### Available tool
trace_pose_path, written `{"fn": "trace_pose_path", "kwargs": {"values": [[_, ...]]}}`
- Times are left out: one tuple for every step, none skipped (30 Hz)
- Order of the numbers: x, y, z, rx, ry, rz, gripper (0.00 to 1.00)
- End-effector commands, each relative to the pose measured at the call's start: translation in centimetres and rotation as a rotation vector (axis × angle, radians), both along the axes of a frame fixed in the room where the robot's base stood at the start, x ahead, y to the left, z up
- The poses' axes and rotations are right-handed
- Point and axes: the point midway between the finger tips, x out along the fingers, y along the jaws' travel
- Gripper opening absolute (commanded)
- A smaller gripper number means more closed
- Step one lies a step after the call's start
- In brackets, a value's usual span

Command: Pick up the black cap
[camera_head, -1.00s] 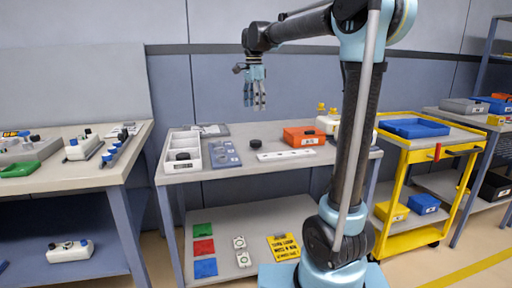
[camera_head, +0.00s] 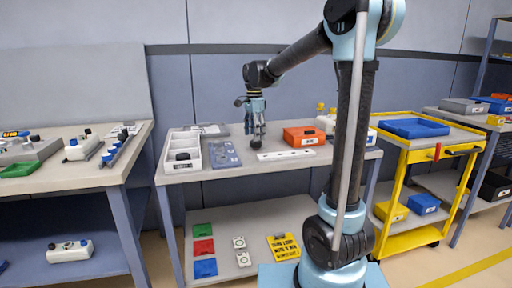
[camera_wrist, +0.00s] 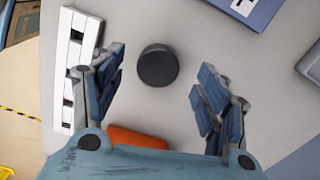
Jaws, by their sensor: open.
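The black cap (camera_wrist: 157,66) is a short round dark disc on the grey tabletop in the wrist view. It lies ahead of my gripper (camera_wrist: 158,92), between the lines of its two spread fingers, and touches neither. In the head view my gripper (camera_head: 256,140) points down just above the middle table, and the cap (camera_head: 256,144) is mostly hidden behind its fingertips. My gripper is open and empty.
A white strip (camera_head: 287,154) lies close beside the cap. An orange bin (camera_head: 304,136) stands to the right. A blue-grey plate (camera_head: 223,154) and a white divided tray (camera_head: 196,162) are on the left. Bare tabletop surrounds the cap.

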Motion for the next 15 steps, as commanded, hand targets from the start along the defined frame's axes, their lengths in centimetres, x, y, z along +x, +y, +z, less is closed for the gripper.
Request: {"fn": "trace_pose_path", "kwargs": {"values": [[0.1,-0.1,-0.6,0.0,0.0,-0.001,0.68],[0.1,-0.2,-1.0,0.0,0.0,-0.001,0.68],[0.2,-0.4,-1.6,0.0,0.0,-0.001,0.68],[0.2,-0.5,-2.0,0.0,0.0,-0.001,0.68],[0.2,-0.6,-2.4,0.0,0.0,-0.001,0.68],[0.2,-0.5,-2.9,0.0,0.0,0.0,0.68],[0.2,-0.5,-3.2,0.0,0.0,0.0,0.68],[0.3,-0.5,-3.5,0.0,0.0,0.0,0.68],[0.2,-0.5,-3.9,0.0,0.0,0.0,0.68],[0.3,-0.5,-4.1,0.0,0.0,0.0,0.68],[0.3,-0.5,-4.2,0.0,0.0,0.0,0.68],[0.2,-0.5,-4.4,0.0,0.0,0.0,0.68],[0.2,-0.5,-4.5,0.0,0.0,0.0,0.68],[0.2,-0.5,-4.5,0.0,0.0,0.0,0.68],[0.2,-0.5,-4.5,0.0,0.0,0.0,0.68]]}}
